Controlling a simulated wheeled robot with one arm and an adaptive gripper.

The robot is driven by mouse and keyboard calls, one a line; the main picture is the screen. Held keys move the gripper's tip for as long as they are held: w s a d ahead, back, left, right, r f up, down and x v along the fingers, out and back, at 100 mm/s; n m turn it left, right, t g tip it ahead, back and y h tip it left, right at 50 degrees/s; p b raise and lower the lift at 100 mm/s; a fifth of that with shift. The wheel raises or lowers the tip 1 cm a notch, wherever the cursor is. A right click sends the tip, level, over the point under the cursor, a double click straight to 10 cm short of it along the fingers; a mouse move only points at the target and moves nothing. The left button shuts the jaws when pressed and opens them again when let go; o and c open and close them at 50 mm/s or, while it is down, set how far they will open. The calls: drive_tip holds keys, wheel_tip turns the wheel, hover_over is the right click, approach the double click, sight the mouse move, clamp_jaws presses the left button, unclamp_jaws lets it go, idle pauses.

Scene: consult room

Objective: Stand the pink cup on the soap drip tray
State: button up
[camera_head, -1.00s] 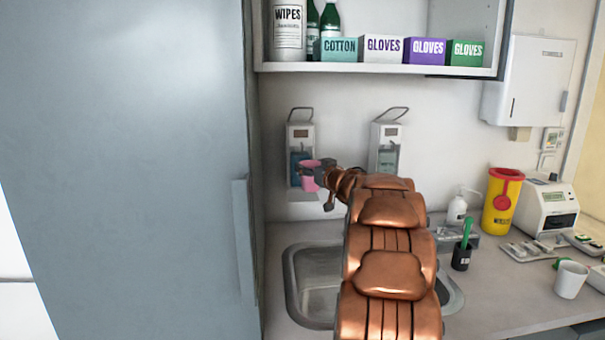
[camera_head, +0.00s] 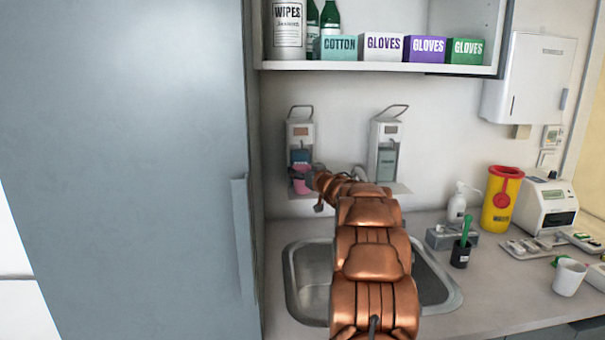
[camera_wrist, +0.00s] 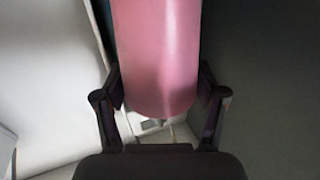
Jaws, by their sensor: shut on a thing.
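My gripper (camera_head: 314,181) is shut on the pink cup (camera_head: 300,180), which also fills the upper middle of the wrist view (camera_wrist: 157,55) between the two dark fingers (camera_wrist: 160,105). The cup is at the wall below the left soap dispenser (camera_head: 300,133), at the level of the pale drip tray (camera_head: 295,194) under that dispenser. My gripper hides part of the cup and tray, so I cannot tell whether the cup's base touches the tray.
A second dispenser (camera_head: 386,150) with its own tray (camera_head: 402,189) hangs to the right. The sink (camera_head: 303,285) lies below my arm. A tall grey cabinet (camera_head: 130,150) stands close on the left. A shelf (camera_head: 380,67) with boxes is above.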

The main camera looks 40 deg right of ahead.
drive_tip(key=shift+f, duration=0.25)
drive_tip(key=o, duration=1.2)
drive_tip(key=shift+c, duration=0.2)
drive_tip(key=shift+r, duration=0.1)
drive_tip(key=shift+s+a, duration=0.15)
drive_tip(key=shift+s, duration=0.4)
drive_tip(key=b+v, duration=0.2)
drive_tip(key=v, duration=0.9)
